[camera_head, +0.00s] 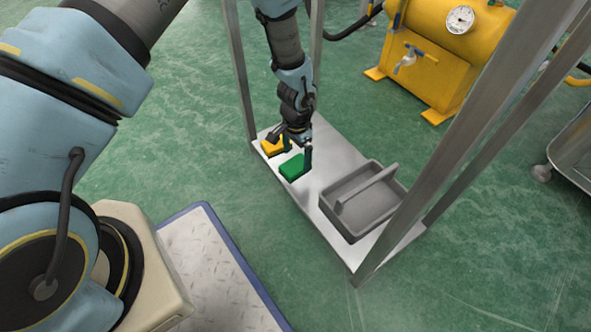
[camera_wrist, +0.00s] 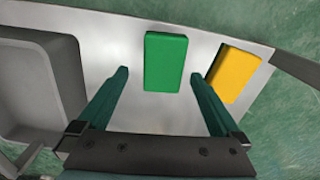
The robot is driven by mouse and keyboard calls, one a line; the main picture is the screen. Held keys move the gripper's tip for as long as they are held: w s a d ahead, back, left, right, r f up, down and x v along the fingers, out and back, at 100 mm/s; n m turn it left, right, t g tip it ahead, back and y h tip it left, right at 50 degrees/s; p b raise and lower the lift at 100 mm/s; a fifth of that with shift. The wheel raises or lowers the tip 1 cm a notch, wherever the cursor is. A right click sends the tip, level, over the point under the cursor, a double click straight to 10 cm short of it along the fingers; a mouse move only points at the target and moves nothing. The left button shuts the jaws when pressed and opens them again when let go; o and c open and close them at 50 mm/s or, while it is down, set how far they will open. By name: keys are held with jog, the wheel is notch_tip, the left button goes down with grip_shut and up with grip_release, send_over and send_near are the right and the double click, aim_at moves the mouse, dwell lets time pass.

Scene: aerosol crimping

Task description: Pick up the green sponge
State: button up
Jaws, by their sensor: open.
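The green sponge (camera_head: 293,167) lies flat on the metal shelf, between a yellow sponge and a grey tray. In the wrist view the green sponge (camera_wrist: 166,62) is ahead of the fingertips, roughly centred between the two fingers. My gripper (camera_head: 293,147) is above the shelf by the sponges, pointing down. In the wrist view my gripper (camera_wrist: 160,82) is open and empty, its fingers spread wider than the green sponge. The exact height above the sponge cannot be told.
The yellow sponge (camera_head: 272,146) lies close beside the green one near the shelf edge. A grey tray with a handle (camera_head: 350,214) stands on the metal shelf (camera_head: 312,212). Upright metal posts (camera_head: 449,150) frame the shelf. A yellow machine (camera_head: 430,62) stands behind on green floor.

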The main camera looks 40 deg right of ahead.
aim_at(297, 164)
jog(key=f+b, duration=0.2)
jog(key=f, duration=0.1)
jog(key=f+b, duration=0.1)
jog(key=f, duration=0.1)
jog(key=shift+w+d, duration=0.25)
jog(key=shift+w, duration=0.05)
jog(key=shift+c, duration=0.2)
jog(key=c, duration=1.2)
